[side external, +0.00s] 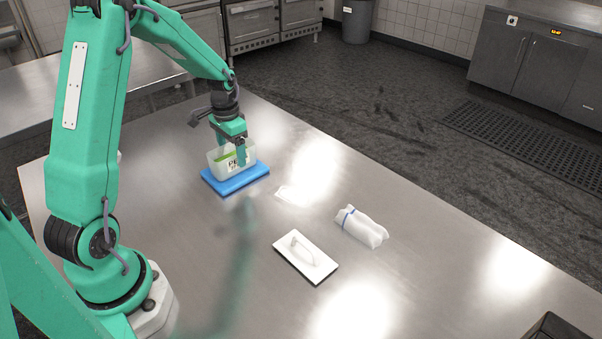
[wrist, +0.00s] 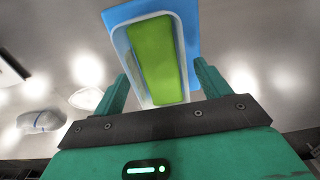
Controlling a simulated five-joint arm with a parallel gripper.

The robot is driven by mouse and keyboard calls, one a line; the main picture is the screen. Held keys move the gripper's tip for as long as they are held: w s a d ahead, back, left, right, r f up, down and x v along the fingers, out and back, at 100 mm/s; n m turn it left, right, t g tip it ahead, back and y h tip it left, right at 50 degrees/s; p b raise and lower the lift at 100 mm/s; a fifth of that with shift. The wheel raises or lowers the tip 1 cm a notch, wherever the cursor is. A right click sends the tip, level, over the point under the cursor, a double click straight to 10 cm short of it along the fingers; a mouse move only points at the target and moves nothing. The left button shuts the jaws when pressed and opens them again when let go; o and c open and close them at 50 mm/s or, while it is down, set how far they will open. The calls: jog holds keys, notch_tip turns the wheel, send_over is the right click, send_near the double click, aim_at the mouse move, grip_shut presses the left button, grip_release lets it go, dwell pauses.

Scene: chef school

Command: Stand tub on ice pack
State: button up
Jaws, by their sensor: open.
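My gripper (side external: 231,156) is low over the tub, pointing down. In the wrist view its fingers (wrist: 161,72) are spread, one on each side of the tub's near end. Whether they touch its walls is unclear.
A white board with a handle (side external: 305,257) and a white wrapped bundle with a blue band (side external: 361,227) lie on the table to the right. A small flat white item (side external: 288,194) lies nearer the ice pack. A dark object (side external: 560,328) sits at the bottom right corner.

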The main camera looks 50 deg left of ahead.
notch_tip(320, 180, up, 9)
dwell(0.4)
dwell(0.5)
jog(key=s+d+r+t, duration=0.2)
jog(key=s+d+r, duration=0.4)
jog(key=d+r, duration=0.4)
jog(key=s+d+t, duration=0.3)
jog(key=s+d, duration=0.7)
jog(key=shift+s+r+t, duration=0.15)
jog(key=shift+s+t, duration=0.15)
